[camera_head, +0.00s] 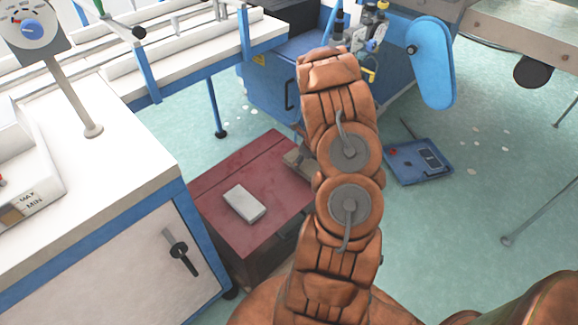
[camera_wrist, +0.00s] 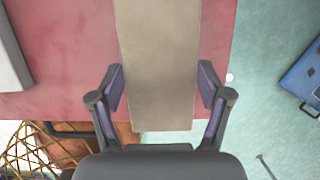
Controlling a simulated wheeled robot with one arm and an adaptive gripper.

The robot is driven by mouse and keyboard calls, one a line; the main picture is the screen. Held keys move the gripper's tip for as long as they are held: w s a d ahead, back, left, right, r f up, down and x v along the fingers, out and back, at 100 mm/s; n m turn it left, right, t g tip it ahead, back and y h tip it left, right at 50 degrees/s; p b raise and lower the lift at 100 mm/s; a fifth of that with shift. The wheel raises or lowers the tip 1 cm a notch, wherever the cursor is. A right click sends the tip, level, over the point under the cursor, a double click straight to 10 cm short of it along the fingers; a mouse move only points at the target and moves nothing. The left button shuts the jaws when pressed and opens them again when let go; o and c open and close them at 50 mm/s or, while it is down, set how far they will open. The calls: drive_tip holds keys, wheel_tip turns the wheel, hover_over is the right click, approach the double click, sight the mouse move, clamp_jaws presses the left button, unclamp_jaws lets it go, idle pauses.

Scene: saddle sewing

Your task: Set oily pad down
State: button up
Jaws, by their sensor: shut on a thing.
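A long grey-brown pad (camera_wrist: 158,60), which I take as the oily pad, lies between the two fingers of my gripper (camera_wrist: 161,88) in the wrist view. The fingers are shut on its long sides. Its near end reaches past the edge of the red surface (camera_wrist: 60,70). In the head view, only a small part of the pad (camera_head: 298,160) shows at the right of the red box top (camera_head: 270,160); my brown-covered arm hides the rest and my gripper. I cannot tell whether the pad touches the red top.
A pale grey block (camera_head: 245,203) lies on the red box top, left of the pad. A white cabinet (camera_head: 100,265) with blue edges stands at left. A blue machine (camera_head: 270,80) stands behind. A blue tray (camera_head: 418,161) lies on the green floor at right.

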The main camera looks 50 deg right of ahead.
sight(292, 161)
drive_tip(key=w+a, duration=0.2)
drive_tip(key=w, duration=0.1)
drive_tip(key=shift+w+a+f, duration=0.15)
drive_tip(key=shift+w+a, duration=0.05)
drive_tip(key=shift+w, duration=0.1)
drive_tip(key=f, duration=0.3)
drive_tip(key=shift+w+a, duration=0.35)
drive_tip(key=shift+a, duration=0.05)
drive_tip(key=shift+d+f, duration=0.15)
drive_tip(key=shift+f, duration=0.15)
drive_tip(key=shift+f, duration=0.1)
drive_tip(key=shift+f, duration=0.15)
drive_tip(key=o, duration=1.1)
